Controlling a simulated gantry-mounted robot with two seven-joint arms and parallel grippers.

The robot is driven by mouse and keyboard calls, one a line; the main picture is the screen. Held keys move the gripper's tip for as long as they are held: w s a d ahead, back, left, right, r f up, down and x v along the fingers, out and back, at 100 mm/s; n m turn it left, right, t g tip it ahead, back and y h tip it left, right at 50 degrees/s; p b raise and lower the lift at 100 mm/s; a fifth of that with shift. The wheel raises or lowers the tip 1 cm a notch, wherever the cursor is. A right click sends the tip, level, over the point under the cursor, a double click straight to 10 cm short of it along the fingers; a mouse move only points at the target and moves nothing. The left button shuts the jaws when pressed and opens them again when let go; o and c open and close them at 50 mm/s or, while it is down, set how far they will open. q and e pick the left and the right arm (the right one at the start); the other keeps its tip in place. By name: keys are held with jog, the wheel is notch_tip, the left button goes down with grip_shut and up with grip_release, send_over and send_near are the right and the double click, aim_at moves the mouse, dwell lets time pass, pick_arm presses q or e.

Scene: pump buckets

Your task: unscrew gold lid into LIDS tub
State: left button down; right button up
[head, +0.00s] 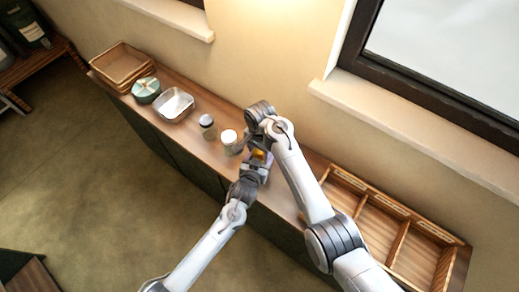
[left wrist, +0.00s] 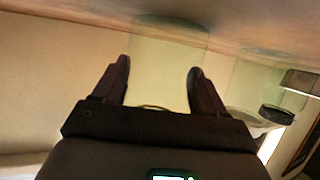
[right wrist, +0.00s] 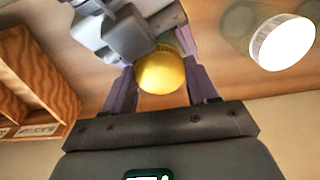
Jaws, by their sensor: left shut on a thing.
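The gold lid (right wrist: 162,73) sits between the fingers of my right gripper (right wrist: 162,88) in the right wrist view. The fingers flank it closely; whether they press on it is unclear. In the head view it is a small yellow spot (head: 259,153) between the two grippers. My left gripper (left wrist: 160,85) is shut on a clear glass jar (left wrist: 165,60), with one finger on each side. It meets the jar from the side opposite my right arm, and the right gripper comes down from above. No tub with a readable LIDS label shows.
A white-lidded jar (head: 229,139) and a dark-lidded jar (head: 207,124) stand just left of the grippers. A metal pan (head: 174,104), a round green-topped container (head: 146,88) and wicker baskets (head: 121,66) are farther left. A divided wooden crate (head: 401,245) lies right.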

jog(key=c, duration=0.4)
jog(key=n, duration=0.5)
jog(key=shift+c, duration=0.3)
jog(key=n, duration=0.4)
jog(key=shift+a+r+n, duration=0.1)
jog(key=shift+n, duration=0.3)
jog(key=o, duration=1.2)
jog(key=shift+c, duration=0.2)
